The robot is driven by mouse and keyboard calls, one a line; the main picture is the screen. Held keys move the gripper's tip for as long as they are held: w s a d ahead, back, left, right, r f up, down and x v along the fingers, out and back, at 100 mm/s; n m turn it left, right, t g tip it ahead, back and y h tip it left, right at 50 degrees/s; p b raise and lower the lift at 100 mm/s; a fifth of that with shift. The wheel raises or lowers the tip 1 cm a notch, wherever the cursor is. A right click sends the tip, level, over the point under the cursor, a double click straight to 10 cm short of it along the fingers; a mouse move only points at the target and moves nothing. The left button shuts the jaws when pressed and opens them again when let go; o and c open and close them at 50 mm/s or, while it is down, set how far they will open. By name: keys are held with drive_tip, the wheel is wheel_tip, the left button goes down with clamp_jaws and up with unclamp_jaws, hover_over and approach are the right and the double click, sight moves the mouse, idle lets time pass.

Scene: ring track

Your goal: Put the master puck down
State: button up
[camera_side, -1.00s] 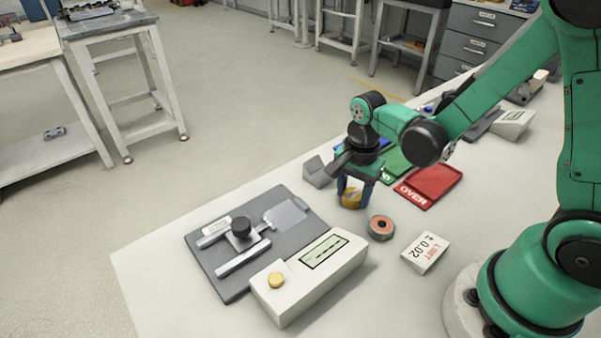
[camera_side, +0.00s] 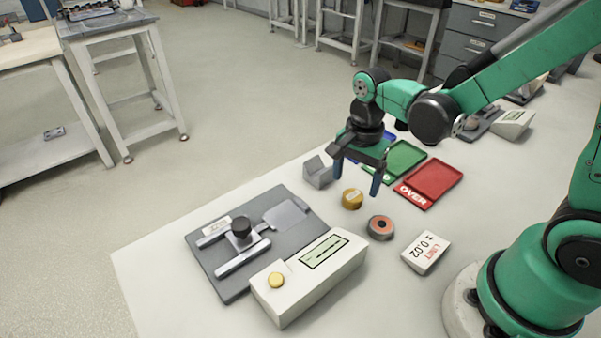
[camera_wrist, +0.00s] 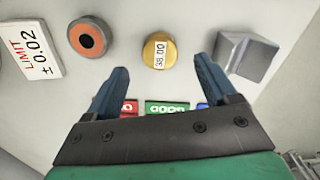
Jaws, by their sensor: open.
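The master puck (camera_side: 352,199) is a short gold cylinder standing on the white table. In the wrist view the gold puck (camera_wrist: 160,50) carries a white label reading 38.00. My gripper (camera_side: 358,182) is open and empty, raised above the puck, with its blue fingers apart. In the wrist view the fingers of my gripper (camera_wrist: 160,82) lie to either side of the puck's line, and the puck shows beyond their tips, apart from them.
An orange-centred grey ring (camera_side: 381,228) and a LIMIT ±0.02 card (camera_side: 426,252) lie nearby. A grey angled block (camera_side: 318,172) stands left of the puck. A gauge fixture plate (camera_side: 218,271), a display box (camera_side: 308,278), a red OVER tray (camera_side: 450,176) and a green tray (camera_side: 408,155) surround it.

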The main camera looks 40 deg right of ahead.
sight(353, 195)
wheel_tip(353, 195, up, 10)
drive_tip(key=s+a+n+t, duration=0.1)
drive_tip(key=n+t, duration=0.6)
drive_tip(key=n, duration=0.8)
drive_tip(key=shift+s+f, duration=0.2)
drive_tip(key=shift+s, duration=0.45)
